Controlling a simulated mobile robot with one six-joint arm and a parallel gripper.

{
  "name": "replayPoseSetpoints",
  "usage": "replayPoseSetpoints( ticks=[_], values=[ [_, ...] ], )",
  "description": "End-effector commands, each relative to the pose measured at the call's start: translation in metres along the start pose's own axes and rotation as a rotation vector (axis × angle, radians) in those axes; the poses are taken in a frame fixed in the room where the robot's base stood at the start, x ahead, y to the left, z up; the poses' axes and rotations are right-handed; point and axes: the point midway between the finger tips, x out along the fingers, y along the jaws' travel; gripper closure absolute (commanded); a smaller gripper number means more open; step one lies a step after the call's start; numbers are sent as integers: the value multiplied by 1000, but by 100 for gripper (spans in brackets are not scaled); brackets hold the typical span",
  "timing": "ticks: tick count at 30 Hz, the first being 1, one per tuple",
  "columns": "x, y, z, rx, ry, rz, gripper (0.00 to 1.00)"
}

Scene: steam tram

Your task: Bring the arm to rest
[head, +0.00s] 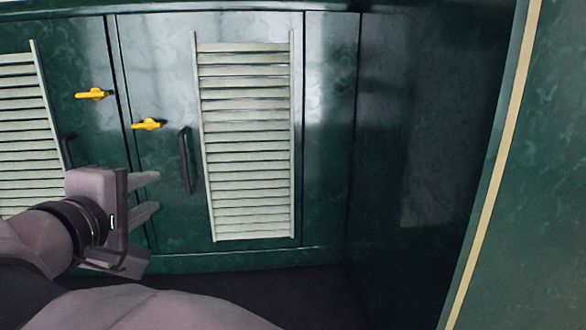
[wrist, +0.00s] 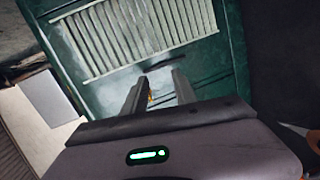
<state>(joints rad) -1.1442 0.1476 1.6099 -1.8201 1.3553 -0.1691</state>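My gripper (head: 153,195) is at the left of the head view, in front of the green cabinet doors and pointing right. Its two fingers are apart with nothing held between them. In the wrist view the gripper (wrist: 159,86) also shows its fingers spread, with the green louvred door (wrist: 185,62) beyond. A small yellow bit shows beside the left finger there; I cannot tell what it is. In the head view the fingers appear below the yellow latches and left of a dark door handle (head: 186,160). I cannot tell their distance from the door.
Two yellow latches (head: 147,124) (head: 95,93) stick out from the doors. Pale louvred panels (head: 246,140) cover the doors. A dark green wall (head: 420,150) and a cream-edged panel (head: 540,180) stand at right. An orange object (wrist: 298,130) shows at the wrist view's right edge.

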Motion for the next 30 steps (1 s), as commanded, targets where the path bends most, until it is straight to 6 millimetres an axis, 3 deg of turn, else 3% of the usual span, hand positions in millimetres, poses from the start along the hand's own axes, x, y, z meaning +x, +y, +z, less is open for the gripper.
replayPoseSetpoints(
  ticks=[5,8,10,13,15,16,18,22,25,30],
  values=[
    [23,-20,80,113,-124,-147,66],
    [28,-40,138,216,-218,-254,66],
    [25,-60,189,330,-303,-347,66],
    [-2,-105,272,596,-461,-505,66],
    [-37,-144,320,866,-576,-607,66],
    [-53,-161,334,999,-621,-641,66],
    [-87,-194,352,1310,-699,-685,66],
    [-116,-224,354,1698,-752,-684,66],
    [-120,-230,352,1809,-757,-675,66],
    [-121,-231,352,1813,-757,-675,66]
  ],
)
